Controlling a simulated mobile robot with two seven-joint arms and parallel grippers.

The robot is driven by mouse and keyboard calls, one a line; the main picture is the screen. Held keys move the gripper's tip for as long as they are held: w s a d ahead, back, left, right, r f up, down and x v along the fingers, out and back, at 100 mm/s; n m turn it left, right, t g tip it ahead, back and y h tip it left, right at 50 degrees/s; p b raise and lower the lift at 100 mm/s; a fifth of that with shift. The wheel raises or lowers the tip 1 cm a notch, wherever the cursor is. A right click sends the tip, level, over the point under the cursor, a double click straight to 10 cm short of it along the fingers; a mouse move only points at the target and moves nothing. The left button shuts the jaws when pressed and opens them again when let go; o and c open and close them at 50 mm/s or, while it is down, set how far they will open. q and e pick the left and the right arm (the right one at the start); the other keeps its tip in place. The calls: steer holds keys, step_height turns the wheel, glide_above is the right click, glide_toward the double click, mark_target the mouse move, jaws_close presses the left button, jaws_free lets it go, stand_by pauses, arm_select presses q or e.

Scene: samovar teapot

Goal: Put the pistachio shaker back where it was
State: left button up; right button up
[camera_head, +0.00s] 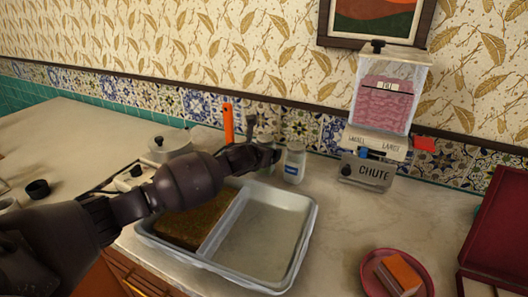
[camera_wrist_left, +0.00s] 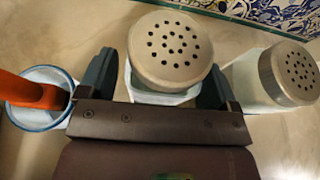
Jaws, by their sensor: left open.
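My left gripper (camera_head: 268,155) reaches from the left to the back of the counter. In the left wrist view my left gripper (camera_wrist_left: 156,88) is open. Its two fingers stand on either side of a shaker with a pale perforated lid (camera_wrist_left: 170,48). I cannot tell whether they touch it. A second shaker (camera_wrist_left: 290,72) with a perforated metal lid stands just right of the fingers. It shows in the head view (camera_head: 293,163) with a blue label. The label of the shaker between the fingers is hidden, so I cannot tell which is pistachio. My right gripper is not in view.
A cup (camera_wrist_left: 40,108) with an orange-handled tool (camera_head: 228,122) stands close left of the fingers. A two-part tray (camera_head: 304,236) with a brown slab (camera_head: 192,222) lies in front. A chute dispenser (camera_head: 372,172) stands right; a red plate (camera_head: 370,280) is nearer.

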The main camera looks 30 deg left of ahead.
arm_select(q)
steer(key=shift+r, duration=0.15)
steer(key=shift+s+r, duration=0.2)
steer(key=shift+s, duration=0.15)
steer(key=p+v, duration=0.3)
steer(key=v, duration=0.8)
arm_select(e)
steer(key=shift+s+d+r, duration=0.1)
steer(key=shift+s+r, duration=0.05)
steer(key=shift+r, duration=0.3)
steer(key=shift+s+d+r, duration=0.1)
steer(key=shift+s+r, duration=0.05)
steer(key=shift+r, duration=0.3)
arm_select(q)
steer(key=shift+s, duration=0.15)
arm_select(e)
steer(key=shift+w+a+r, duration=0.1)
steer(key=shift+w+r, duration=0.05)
